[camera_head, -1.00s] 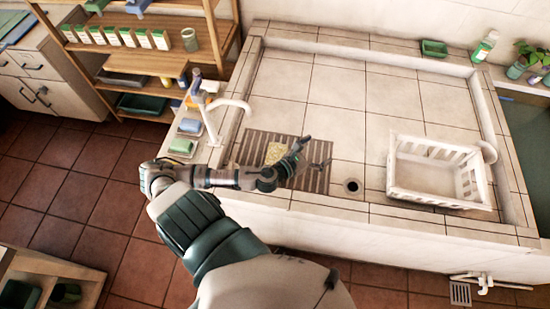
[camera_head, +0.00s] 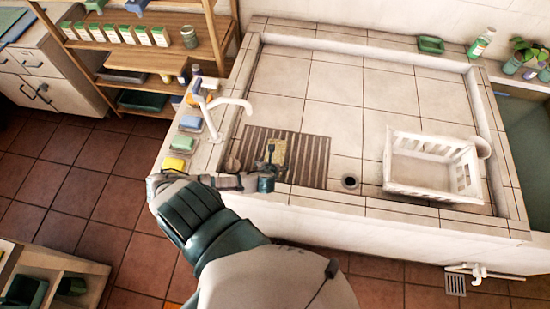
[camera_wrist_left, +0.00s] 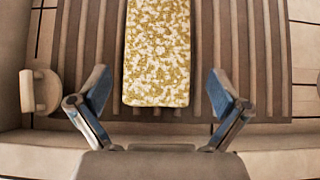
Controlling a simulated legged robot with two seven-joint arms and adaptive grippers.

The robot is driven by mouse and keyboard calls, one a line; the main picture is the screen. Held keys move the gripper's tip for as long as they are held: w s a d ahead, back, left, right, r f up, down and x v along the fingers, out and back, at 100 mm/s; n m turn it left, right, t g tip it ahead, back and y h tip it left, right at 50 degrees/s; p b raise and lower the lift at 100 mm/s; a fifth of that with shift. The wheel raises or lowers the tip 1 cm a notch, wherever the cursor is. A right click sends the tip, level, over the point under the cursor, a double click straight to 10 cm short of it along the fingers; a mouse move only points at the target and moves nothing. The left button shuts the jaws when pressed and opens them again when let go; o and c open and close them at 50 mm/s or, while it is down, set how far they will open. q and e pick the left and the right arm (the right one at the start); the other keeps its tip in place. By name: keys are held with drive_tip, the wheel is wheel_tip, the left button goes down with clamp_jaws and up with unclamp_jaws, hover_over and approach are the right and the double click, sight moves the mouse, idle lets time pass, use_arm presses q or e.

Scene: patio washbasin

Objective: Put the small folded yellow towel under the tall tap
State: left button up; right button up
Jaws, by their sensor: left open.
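The small folded yellow towel (camera_head: 277,152), patterned in yellow and white, lies on the brown slatted mat (camera_head: 312,160) in the basin. In the left wrist view the towel (camera_wrist_left: 157,50) lies lengthwise ahead of the fingers. The tall white tap (camera_head: 212,112) stands on the basin's left ledge, its spout reaching right over the basin, behind the towel. My left gripper (camera_head: 270,160) is at the near end of the towel. In the left wrist view its fingers (camera_wrist_left: 155,95) are spread, with nothing gripped between them. My right gripper is not in view.
A white slatted crate (camera_head: 432,192) stands in the basin on the right, with a drain hole (camera_head: 349,182) left of it. Soaps or sponges, one yellow (camera_head: 173,164), line the left ledge. The back of the basin is clear.

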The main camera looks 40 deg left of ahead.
sight(274, 159)
use_arm(q)
drive_tip(key=shift+x, duration=3.55)
drive_tip(key=shift+s, duration=0.1)
drive_tip(key=shift+c, duration=0.3)
